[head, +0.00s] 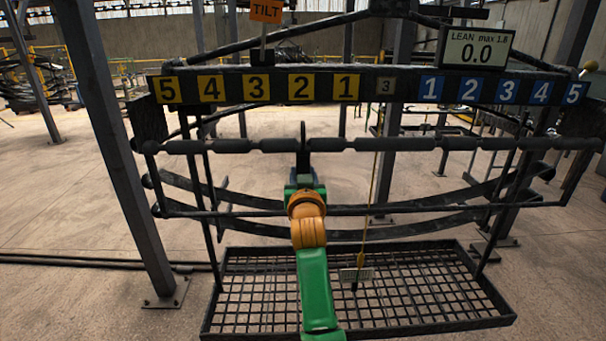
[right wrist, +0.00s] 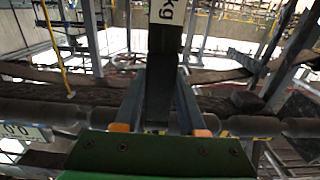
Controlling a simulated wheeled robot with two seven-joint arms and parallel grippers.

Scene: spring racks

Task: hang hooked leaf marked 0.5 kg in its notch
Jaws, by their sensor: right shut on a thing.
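My right gripper (head: 304,181) is raised in front of the notched bar (head: 400,144), roughly below the yellow 2 plate (head: 299,87). It is shut on a dark hooked leaf (head: 303,150), which stands up from the jaws across the bar. My left gripper is out of view.
Number plates run yellow 5 to 1 on the left and blue 1 to 5 (head: 573,93) on the right. A lean display (head: 475,48) reads 0.0; an orange TILT sign (head: 266,11) stands above. Curved bars and a floor grid (head: 430,290) lie below. A yellow line hangs near the middle.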

